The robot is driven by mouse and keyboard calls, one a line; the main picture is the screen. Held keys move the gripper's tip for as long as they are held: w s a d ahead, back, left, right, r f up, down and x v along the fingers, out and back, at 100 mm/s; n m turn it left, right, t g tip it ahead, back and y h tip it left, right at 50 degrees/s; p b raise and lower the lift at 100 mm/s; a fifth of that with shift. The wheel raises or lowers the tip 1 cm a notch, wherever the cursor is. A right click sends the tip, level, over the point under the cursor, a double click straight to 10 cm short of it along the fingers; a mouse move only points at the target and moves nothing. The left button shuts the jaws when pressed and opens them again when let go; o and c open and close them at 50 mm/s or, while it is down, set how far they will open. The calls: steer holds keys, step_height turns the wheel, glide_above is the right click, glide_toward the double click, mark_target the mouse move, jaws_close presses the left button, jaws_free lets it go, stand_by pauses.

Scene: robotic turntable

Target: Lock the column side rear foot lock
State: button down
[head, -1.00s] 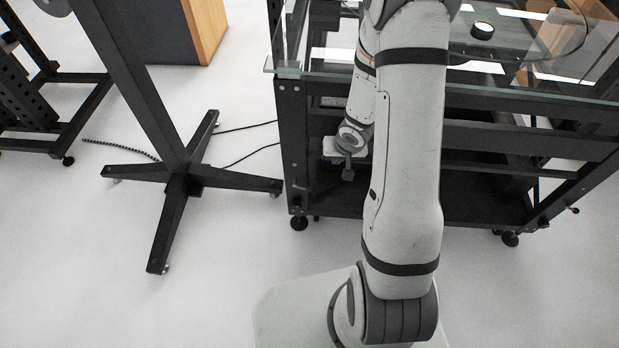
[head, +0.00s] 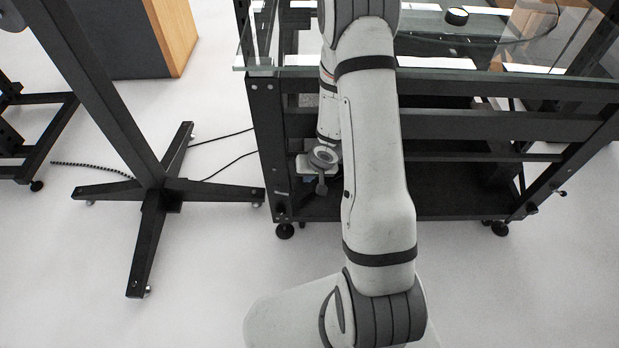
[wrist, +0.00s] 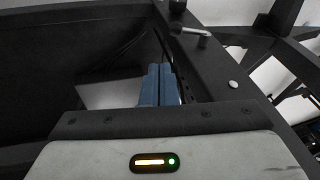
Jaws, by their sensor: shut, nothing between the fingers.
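A small lever with a grey handle (wrist: 190,32) sticks out from a dark frame bar in the wrist view, above and to the right of my fingertips. It looks like a foot lock; its lock state cannot be told. My gripper (wrist: 159,68) has blue fingers pressed together, empty and apart from the lever. In the head view my arm reaches into the left end of the black turntable frame (head: 450,126), and its end is partly hidden. A similar small lever (head: 556,192) shows at the frame's lower right.
The black column stand (head: 155,190) with crossed feet is left of the frame, with cables on the floor. A glass top (head: 420,68) covers the frame. Round feet (head: 285,231) stand under it.

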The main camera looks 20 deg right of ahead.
steer(key=a+b+x, duration=0.2)
steer(key=b+x, duration=0.3)
steer(key=x, duration=0.3)
steer(key=shift+s+f+b, duration=0.2)
steer(key=shift+s+b, duration=0.1)
steer(key=shift+b, duration=0.05)
steer(key=shift+d, duration=0.15)
